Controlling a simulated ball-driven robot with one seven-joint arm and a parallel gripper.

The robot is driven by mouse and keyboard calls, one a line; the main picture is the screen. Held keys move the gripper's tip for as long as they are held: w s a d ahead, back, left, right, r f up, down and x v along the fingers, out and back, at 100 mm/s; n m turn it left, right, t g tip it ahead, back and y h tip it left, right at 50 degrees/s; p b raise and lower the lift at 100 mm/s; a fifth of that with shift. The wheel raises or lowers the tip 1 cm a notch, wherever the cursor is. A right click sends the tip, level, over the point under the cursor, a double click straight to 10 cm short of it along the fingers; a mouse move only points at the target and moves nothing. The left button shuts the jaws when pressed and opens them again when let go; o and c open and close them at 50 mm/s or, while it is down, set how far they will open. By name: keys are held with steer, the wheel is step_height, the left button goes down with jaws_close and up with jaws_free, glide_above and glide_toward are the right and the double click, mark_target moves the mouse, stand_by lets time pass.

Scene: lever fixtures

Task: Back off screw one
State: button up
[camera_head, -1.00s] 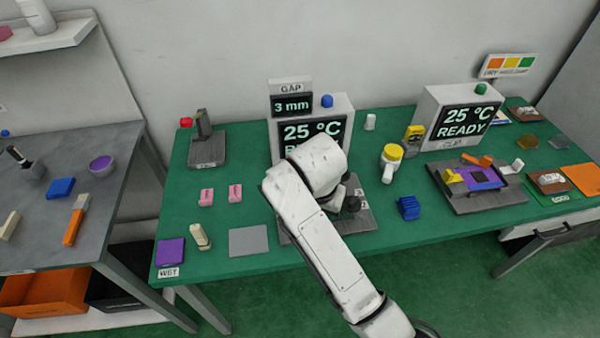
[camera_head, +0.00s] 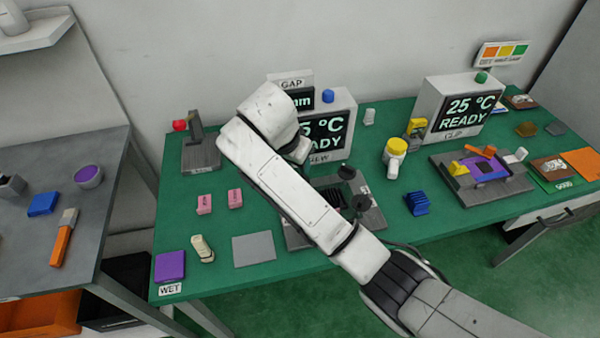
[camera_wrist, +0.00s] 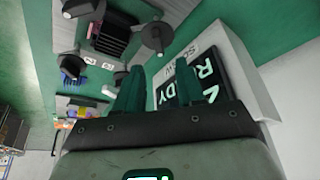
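The middle fixture, a grey plate (camera_head: 372,218) with a black ribbed block (camera_wrist: 110,36), carries dark round screw knobs. One knob (camera_head: 361,202) is at its right front and another (camera_head: 345,170) at its back. In the wrist view, one knob (camera_wrist: 156,37) stands just beyond the fingertips, and a second (camera_wrist: 80,8) is at the top left edge. I cannot tell which is screw one. My gripper (camera_wrist: 157,78) is open and empty, its dark green fingers apart and touching no knob. In the head view, my arm hides the gripper and part of the fixture.
A white box with a READY screen (camera_head: 325,130) stands behind the fixture. A yellow-capped bottle (camera_head: 396,155) and blue ribbed block (camera_head: 417,202) are to the right. A grey sheet (camera_head: 254,248) and pink blocks (camera_head: 205,204) lie left.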

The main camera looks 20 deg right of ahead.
steer(key=shift+x, duration=3.05)
jaws_close()
